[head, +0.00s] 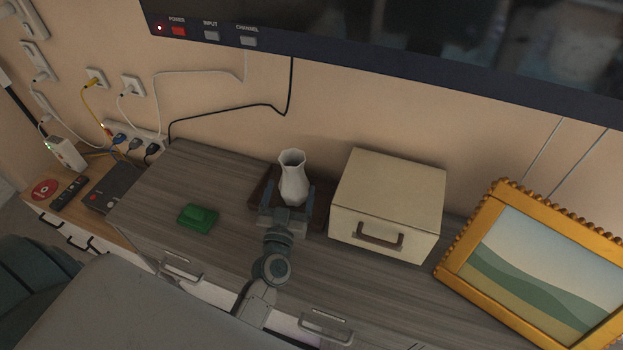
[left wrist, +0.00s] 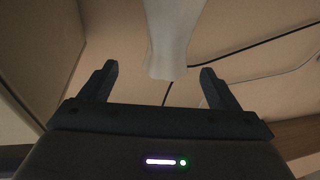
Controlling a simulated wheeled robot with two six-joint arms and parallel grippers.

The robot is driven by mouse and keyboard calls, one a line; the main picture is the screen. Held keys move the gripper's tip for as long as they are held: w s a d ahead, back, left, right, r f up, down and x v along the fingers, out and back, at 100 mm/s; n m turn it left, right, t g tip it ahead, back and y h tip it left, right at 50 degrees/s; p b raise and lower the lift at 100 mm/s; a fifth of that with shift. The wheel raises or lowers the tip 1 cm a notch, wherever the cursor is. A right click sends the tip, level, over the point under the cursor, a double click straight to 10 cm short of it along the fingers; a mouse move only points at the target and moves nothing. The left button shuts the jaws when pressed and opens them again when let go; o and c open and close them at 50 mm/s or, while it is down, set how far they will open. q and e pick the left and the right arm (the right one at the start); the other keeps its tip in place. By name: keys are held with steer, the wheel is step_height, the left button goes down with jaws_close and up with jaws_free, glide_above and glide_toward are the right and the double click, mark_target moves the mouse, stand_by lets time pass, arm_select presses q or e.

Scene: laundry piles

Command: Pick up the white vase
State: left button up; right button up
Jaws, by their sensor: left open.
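The white vase (head: 293,180) stands upright on the grey wooden cabinet top, in front of the wall. It has a faceted body and an open mouth. My left gripper (head: 288,200) is open, with one finger on each side of the vase's lower part in the head view. In the left wrist view, the vase (left wrist: 172,38) shows between and beyond the two open fingers (left wrist: 160,82), with clear gaps on both sides. Part of the vase is cut off by the picture's top edge. I cannot tell whether any finger touches it. My right gripper is not in view.
A cream box (head: 390,200) with a handle stands close to the right of the vase. A dark brown flat object (head: 262,186) lies around the vase's base. A green object (head: 197,218) lies left, a gold picture frame (head: 452,258) right. A screen (head: 330,50) overhangs the back.

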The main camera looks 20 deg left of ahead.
mark_target(292, 174)
arm_select(q)
steer(key=shift+w+a+r, duration=0.1)
steer(key=shift+a+r, duration=0.05)
steer(key=shift+r, duration=0.05)
steer(key=p+x, duration=0.2)
steer(key=x, duration=0.2)
steer(key=shift+w+a+r, duration=0.1)
steer(key=shift+w+a, duration=0.1)
steer(key=shift+w, duration=0.05)
steer(key=shift+w+a, duration=0.1)
steer(key=shift+w, duration=0.15)
steer(key=x, duration=0.2)
steer(key=p+x, duration=0.1)
steer(key=x, duration=0.1)
steer(key=shift+a+r, duration=0.25)
steer(key=shift+a, duration=0.05)
steer(key=shift+w+a+f, duration=0.1)
steer(key=shift+w, duration=0.35)
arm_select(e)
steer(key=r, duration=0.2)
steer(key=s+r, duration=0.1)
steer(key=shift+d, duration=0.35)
arm_select(q)
steer(key=shift+s, duration=0.1)
steer(key=c, duration=1.5)
steer(key=shift+c, duration=0.6)
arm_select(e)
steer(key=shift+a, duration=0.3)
